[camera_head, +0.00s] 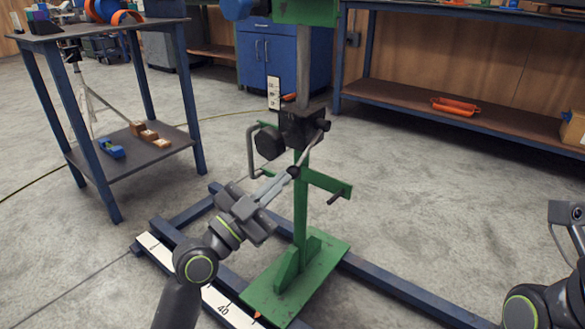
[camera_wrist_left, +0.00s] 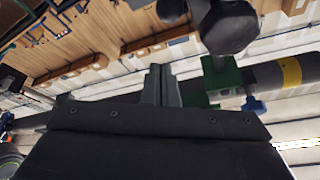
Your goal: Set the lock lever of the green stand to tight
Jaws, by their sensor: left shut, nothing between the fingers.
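The green stand (camera_head: 301,205) rises from a green foot plate, with a dark clamp block (camera_head: 303,127) on its post. A grey lever (camera_head: 309,149) slants down and left from the block's right side to a black ball end (camera_head: 293,172). My left gripper (camera_head: 285,178) is shut and empty, its fingertips at the ball end; I cannot tell whether they touch. In the left wrist view the shut fingers (camera_wrist_left: 162,85) point toward a large dark rounded knob (camera_wrist_left: 230,27), just ahead and right. My right gripper is not clearly in view; only my right arm shows at lower right.
A black faceted knob (camera_head: 269,143) and a bent grey handle (camera_head: 251,150) sit left of the post. A green side arm (camera_head: 330,184) with a small dark handle sticks out right. Blue floor rails (camera_head: 400,287) run by the foot. A side table (camera_head: 92,29) stands left.

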